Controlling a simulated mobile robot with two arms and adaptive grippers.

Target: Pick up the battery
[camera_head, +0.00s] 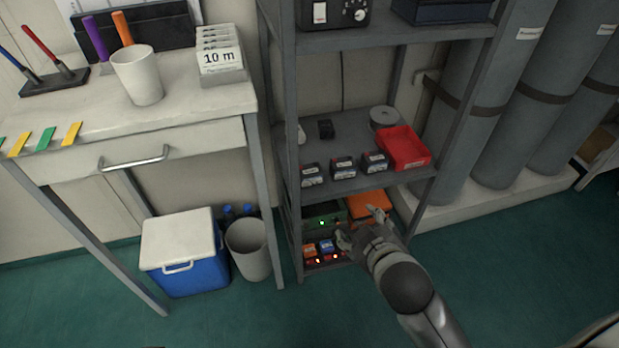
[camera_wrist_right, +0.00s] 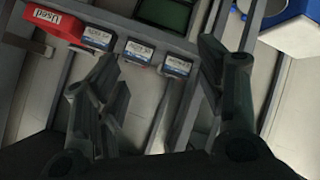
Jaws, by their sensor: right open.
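Three dark batteries with pale labels stand in a row on the middle shelf in the head view: a left one (camera_head: 311,175), a middle one (camera_head: 344,167) and a right one (camera_head: 375,163). The same row shows in the right wrist view, its middle one (camera_wrist_right: 138,53) between my fingers in the picture. An orange pack (camera_head: 310,250) and a blue pack (camera_head: 327,246) sit low down beside small orange lights. Which is the task's battery, I cannot tell. My right gripper (camera_head: 360,225) is open and empty in front of the rack, apart from the batteries. My left gripper is not in view.
A red bin (camera_head: 403,148) stands right of the battery row. A green box (camera_head: 323,217) and an orange case (camera_head: 368,206) lie on the lower shelf. The rack's grey post (camera_head: 293,150) is at left. A blue cooler (camera_head: 182,262) and a bin (camera_head: 248,250) stand on the floor.

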